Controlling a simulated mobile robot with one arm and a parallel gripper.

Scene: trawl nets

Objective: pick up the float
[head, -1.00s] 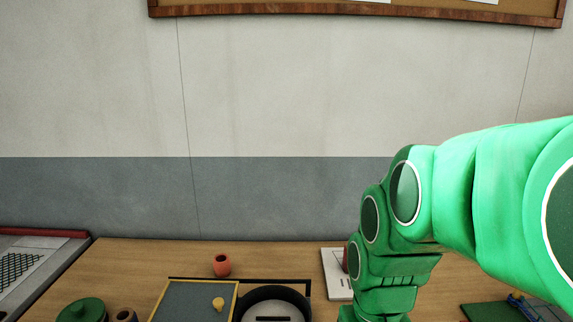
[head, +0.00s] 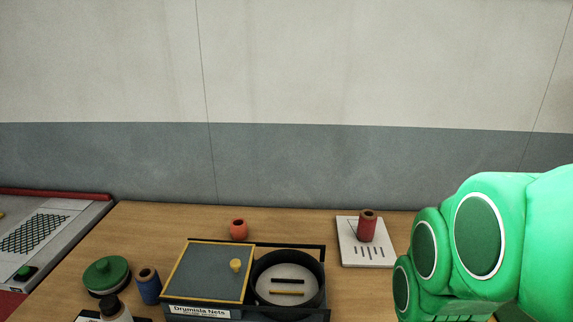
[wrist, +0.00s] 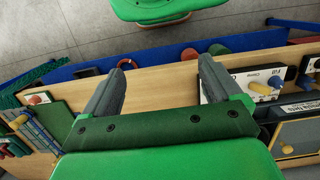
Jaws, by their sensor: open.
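The small orange-red rounded piece with a dark hole in its top (head: 239,229) looks like the float. It stands on the wooden table behind the grey box in the head view. I cannot pick it out surely in the wrist view. My gripper (wrist: 165,62) shows in the wrist view with its two fingers wide apart and nothing between them, over bare wood. In the head view only my green arm shows, at the right, well away from the float; the gripper is out of that picture.
A grey box with yellow edging (head: 208,272) and a round black pan (head: 320,283) stand before the float. A red spool (head: 367,228) stands on a white card (head: 350,248). A green lidded pot (head: 106,273) and a blue spool (head: 148,287) are at left.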

